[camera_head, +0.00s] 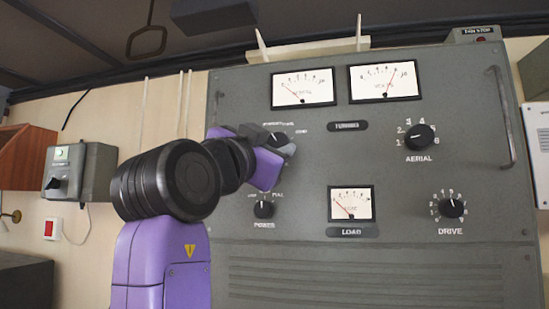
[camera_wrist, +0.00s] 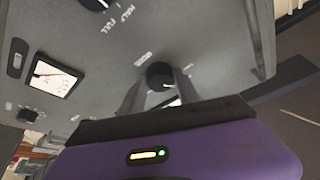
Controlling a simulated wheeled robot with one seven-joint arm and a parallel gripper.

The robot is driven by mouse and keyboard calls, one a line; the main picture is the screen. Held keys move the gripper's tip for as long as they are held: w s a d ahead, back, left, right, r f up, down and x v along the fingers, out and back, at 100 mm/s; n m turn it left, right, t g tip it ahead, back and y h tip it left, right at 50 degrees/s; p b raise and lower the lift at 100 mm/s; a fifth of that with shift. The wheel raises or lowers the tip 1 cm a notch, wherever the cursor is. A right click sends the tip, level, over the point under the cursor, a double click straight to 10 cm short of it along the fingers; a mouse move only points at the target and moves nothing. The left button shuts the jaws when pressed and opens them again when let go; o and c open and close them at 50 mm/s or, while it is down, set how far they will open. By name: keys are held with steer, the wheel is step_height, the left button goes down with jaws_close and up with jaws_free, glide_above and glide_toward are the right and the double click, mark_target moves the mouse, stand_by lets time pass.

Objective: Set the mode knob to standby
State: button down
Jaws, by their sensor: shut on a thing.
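The mode knob (camera_head: 279,137) is a black round knob on the upper left of the grey panel, with small white labels above and beside it, too small to read surely. My gripper (camera_head: 284,145) reaches it from the left and partly covers it. In the wrist view the knob (camera_wrist: 159,75) sits between the two fingertips of my gripper (camera_wrist: 158,82), which are shut on its sides. A short white mark shows on the knob. Which label it points to cannot be told.
The power knob (camera_head: 264,209) is just below my gripper. The aerial knob (camera_head: 420,137), drive knob (camera_head: 452,207) and load meter (camera_head: 351,204) are to the right. Two meters (camera_head: 304,88) (camera_head: 384,82) are above. A handle (camera_head: 504,117) juts out at the panel's right edge.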

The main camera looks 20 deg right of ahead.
steer(key=shift+a+m+g+h, duration=0.1)
steer(key=shift+m+g+h, duration=0.2)
steer(key=shift+m+g, duration=0.85)
steer(key=shift+m+t, duration=0.35)
steer(key=shift+m, duration=0.1)
steer(key=c, duration=0.9)
jaws_free()
steer(key=b+v, duration=0.3)
steer(key=v, duration=0.4)
steer(key=shift+s+a+f, duration=0.15)
steer(key=shift+s+a, duration=0.1)
steer(key=shift+a, duration=0.05)
